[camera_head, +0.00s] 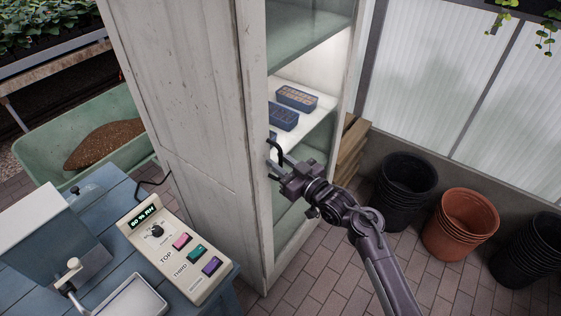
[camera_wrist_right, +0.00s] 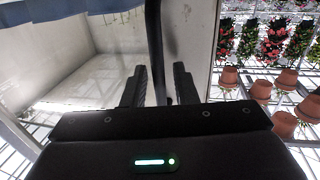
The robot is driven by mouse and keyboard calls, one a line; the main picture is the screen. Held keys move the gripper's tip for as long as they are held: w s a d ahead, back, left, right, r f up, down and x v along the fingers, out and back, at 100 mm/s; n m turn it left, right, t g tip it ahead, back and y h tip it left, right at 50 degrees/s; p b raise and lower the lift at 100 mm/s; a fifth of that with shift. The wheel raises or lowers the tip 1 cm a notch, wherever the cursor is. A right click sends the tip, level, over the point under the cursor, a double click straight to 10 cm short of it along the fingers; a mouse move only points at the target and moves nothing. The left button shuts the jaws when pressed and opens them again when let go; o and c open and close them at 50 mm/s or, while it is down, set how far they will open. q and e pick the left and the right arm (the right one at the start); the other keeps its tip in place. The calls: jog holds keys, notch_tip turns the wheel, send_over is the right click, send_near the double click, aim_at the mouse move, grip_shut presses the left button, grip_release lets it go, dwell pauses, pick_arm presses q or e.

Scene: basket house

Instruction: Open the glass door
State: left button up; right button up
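The tall whitish cabinet (camera_head: 185,90) stands in the middle of the head view. Its glass door (camera_head: 308,32) faces right and appears closed. A dark handle (camera_head: 273,142) sits on the door's near upright frame. My right gripper (camera_head: 276,167) is at the lower part of this handle. In the right wrist view, the dark handle bar (camera_wrist_right: 154,40) runs down between the two fingers of my right gripper (camera_wrist_right: 160,86). The fingers are apart, with small gaps visible beside the bar. My left gripper is not in view.
A blue table (camera_head: 110,190) with a button panel (camera_head: 178,250) stands at the left. Black pots (camera_head: 405,185) and terracotta pots (camera_head: 460,225) stand on the floor at the right. A wooden crate (camera_head: 352,145) is beside the cabinet. Brick floor in front of the door is clear.

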grip_shut()
jog(key=shift+d, duration=0.1)
